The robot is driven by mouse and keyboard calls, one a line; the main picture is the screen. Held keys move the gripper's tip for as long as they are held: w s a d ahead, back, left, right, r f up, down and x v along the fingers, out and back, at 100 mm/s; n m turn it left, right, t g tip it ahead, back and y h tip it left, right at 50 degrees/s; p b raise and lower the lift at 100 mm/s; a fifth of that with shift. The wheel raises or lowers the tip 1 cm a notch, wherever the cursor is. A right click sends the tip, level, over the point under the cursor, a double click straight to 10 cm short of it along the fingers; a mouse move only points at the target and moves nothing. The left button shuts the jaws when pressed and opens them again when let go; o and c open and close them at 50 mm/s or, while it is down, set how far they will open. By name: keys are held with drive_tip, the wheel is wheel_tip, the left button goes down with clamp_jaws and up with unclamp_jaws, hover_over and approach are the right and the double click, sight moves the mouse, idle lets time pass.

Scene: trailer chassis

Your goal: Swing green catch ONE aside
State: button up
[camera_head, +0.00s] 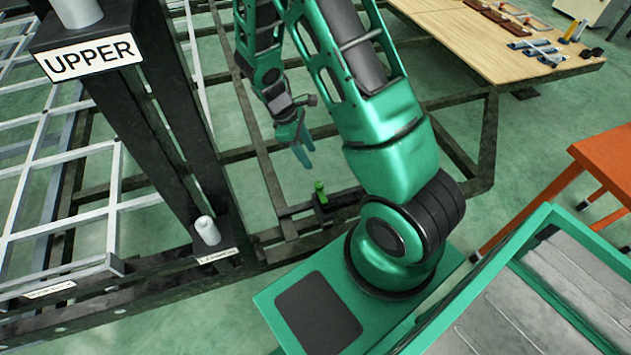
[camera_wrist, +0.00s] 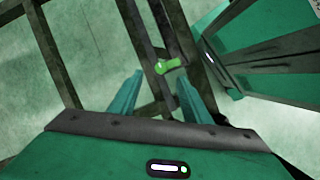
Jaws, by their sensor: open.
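The green catch (camera_head: 320,190) is a small bright green piece standing on a dark bracket at the chassis frame, left of my base. In the wrist view the green catch (camera_wrist: 167,65) lies ahead of the fingertips, between their lines and nearer the right finger. I cannot read a number on it. My gripper (camera_head: 304,150) points down above and slightly left of the catch, apart from it. In the wrist view my gripper (camera_wrist: 157,76) shows two teal fingers spread open with nothing between them.
A dark post (camera_head: 160,110) marked UPPER rises at left, with a grey cylinder (camera_head: 207,230) at its foot. Dark chassis rails (camera_head: 265,165) surround the catch. A wooden bench (camera_head: 465,40) with tools stands at upper right, an orange table (camera_head: 610,160) at right.

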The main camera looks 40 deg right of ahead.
sight(318, 184)
drive_tip(key=shift+n, duration=0.8)
drive_tip(key=x, duration=0.4)
drive_tip(key=a+x, duration=0.1)
drive_tip(key=x, duration=0.4)
drive_tip(key=w+x, duration=0.1)
drive_tip(key=x, duration=0.4)
drive_tip(key=shift+a+f, duration=0.35)
drive_tip(key=shift+f, duration=0.1)
drive_tip(key=c, duration=1)
